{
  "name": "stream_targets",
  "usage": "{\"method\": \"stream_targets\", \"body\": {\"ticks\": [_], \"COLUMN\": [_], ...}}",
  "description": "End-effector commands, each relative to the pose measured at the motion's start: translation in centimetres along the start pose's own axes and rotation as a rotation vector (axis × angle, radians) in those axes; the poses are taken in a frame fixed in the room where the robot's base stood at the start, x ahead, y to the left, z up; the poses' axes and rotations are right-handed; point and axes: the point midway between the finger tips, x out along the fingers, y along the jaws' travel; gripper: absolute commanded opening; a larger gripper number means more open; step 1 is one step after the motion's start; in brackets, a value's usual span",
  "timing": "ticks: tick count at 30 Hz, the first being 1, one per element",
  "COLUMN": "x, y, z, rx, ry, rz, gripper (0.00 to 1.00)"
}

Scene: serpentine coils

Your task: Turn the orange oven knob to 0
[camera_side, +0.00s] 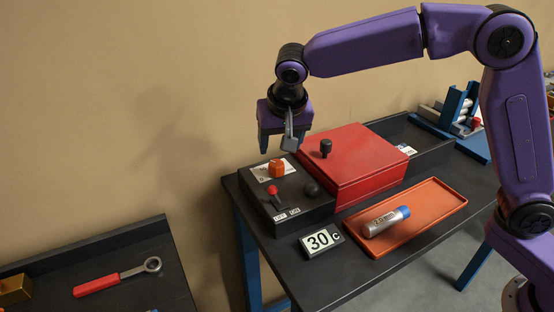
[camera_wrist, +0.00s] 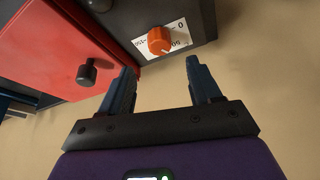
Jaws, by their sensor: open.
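The orange oven knob (camera_side: 276,168) sits on a white dial card on top of the black control box (camera_side: 310,209). The wrist view shows the knob (camera_wrist: 158,41) and its card (camera_wrist: 181,28), with a 0 and other numbers around it. Where the knob points is too small to tell surely. My gripper (camera_side: 278,147) hangs just above and behind the knob in the side view, fingers pointing down. In the wrist view my gripper (camera_wrist: 157,66) is open and empty. The knob lies ahead of the gap between its fingertips, apart from both fingers.
A red lever (camera_side: 272,191) and a round black knob (camera_side: 312,189) share the control box. Beside it is a red oven box (camera_side: 362,165) with a black handle (camera_side: 326,147). An orange tray (camera_side: 435,200) holds a cylinder (camera_side: 385,222).

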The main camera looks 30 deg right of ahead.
Motion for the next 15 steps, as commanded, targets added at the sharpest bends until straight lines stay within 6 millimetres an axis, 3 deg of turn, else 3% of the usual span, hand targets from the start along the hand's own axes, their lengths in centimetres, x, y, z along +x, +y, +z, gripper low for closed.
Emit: {"method": "stream_targets", "body": {"ticks": [6, 15], "x": [4.1, 7.2], "y": [0.1, 0.0], "z": [0.0, 0.0], "rx": [-0.001, -0.001], "ry": [-0.002, 0.000], "rz": [0.004, 0.000], "gripper": [0.63, 0.63]}}
